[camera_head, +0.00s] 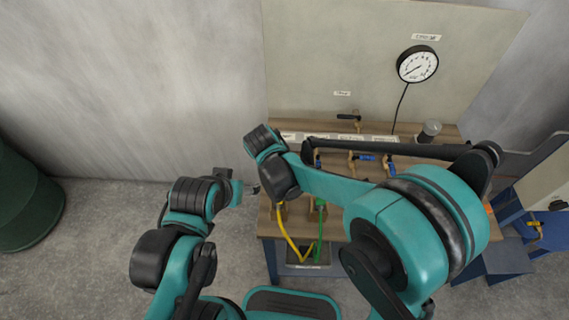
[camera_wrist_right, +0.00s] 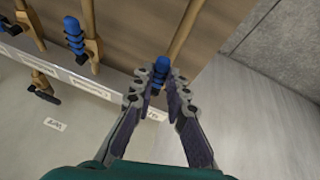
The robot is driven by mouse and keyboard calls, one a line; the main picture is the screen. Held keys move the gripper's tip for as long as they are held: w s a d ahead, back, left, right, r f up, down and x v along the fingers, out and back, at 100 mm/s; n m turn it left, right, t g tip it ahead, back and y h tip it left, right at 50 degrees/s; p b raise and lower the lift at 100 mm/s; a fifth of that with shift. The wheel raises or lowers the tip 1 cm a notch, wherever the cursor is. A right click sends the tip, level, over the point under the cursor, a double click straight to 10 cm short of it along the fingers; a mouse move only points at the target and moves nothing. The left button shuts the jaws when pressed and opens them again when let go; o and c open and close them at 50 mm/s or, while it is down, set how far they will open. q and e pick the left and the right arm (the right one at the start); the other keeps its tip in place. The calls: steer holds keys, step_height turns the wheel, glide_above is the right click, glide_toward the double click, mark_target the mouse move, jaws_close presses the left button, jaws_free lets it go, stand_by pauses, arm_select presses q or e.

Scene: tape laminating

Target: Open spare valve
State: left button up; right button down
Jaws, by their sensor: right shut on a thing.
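In the right wrist view my right gripper (camera_wrist_right: 160,82) is shut on a blue valve handle (camera_wrist_right: 161,66) at the end of a brass pipe (camera_wrist_right: 185,35). This valve is the one nearest the bench end; a white label strip (camera_wrist_right: 155,113) runs beside it, its text unreadable here. In the head view my right arm covers this valve, and the right gripper is hidden. My left arm is folded left of the bench in the head view, with its left gripper (camera_head: 238,191) away from the valves; its finger opening is unclear.
Other valves with blue handles (camera_head: 365,157) stand along the wooden bench (camera_head: 335,178). A black-handled valve (camera_head: 348,116) and a round gauge (camera_head: 417,64) are on the back panel. Yellow (camera_head: 287,238) and green (camera_head: 320,235) hoses hang at the front. A green barrel (camera_head: 22,205) stands far left.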

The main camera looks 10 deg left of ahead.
steer(key=shift+a+m, duration=0.3)
steer(key=shift+m, duration=0.3)
steer(key=c, duration=1.5)
jaws_free()
steer(key=shift+a, duration=0.1)
steer(key=v, duration=1.2)
steer(key=shift+a, duration=0.2)
